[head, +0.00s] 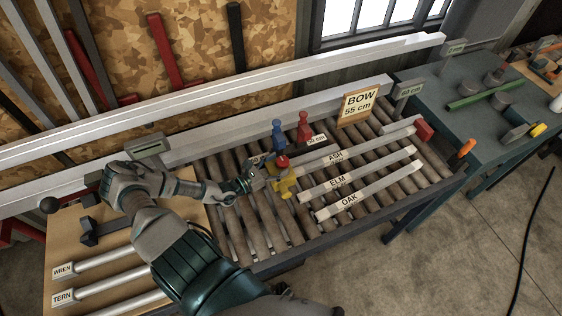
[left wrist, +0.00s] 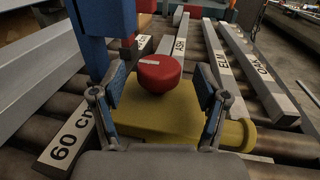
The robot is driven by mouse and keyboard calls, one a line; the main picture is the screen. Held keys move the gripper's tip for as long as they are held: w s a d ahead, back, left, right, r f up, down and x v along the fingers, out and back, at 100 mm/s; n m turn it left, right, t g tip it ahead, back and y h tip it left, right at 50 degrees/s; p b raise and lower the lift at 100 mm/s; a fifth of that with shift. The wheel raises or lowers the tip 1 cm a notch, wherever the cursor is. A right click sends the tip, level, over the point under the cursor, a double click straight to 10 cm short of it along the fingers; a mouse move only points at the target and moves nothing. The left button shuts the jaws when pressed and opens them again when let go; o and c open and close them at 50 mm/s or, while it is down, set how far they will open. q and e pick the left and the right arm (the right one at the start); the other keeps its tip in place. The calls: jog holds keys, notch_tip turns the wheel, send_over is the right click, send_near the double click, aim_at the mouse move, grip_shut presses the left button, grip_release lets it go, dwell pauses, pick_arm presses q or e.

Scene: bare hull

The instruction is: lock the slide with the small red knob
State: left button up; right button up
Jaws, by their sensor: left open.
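The small red knob (head: 282,161) sits on top of the yellow slide (head: 287,186) on the roller table. In the left wrist view the round red knob (left wrist: 160,73) stands on the yellow slide block (left wrist: 150,118). My left gripper (head: 262,178) is at the slide. In the left wrist view its two blue-padded fingers (left wrist: 160,88) are open, one on each side of the knob's line, with gaps on both sides. I cannot tell whether the knob is fully between the fingertips. My right gripper is not in view.
A blue post (head: 278,135) and a red post (head: 304,128) stand behind the slide. Bars labelled ASH (head: 345,153), ELM (head: 365,176) and OAK (head: 375,194) lie on the rollers to the right. A BOW 55 cm sign (head: 360,103) stands behind. A 60 cm label (left wrist: 68,146) is close on the left.

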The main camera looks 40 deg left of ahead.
pick_arm(q)
jog(key=shift+w+d+r, duration=0.2)
jog(key=shift+w+d, duration=0.5)
jog(key=shift+w, duration=0.3)
jog(key=shift+a+f, duration=0.2)
jog(key=shift+a, duration=0.15)
jog(key=shift+a+f, duration=0.15)
jog(key=shift+a, duration=0.4)
jog(key=c, duration=0.8)
jog(key=shift+d, duration=0.15)
jog(key=c, duration=0.4)
jog(key=shift+d+r, duration=0.3)
jog(key=shift+d, duration=0.05)
jog(key=shift+o, duration=0.2)
jog(key=shift+a, duration=0.2)
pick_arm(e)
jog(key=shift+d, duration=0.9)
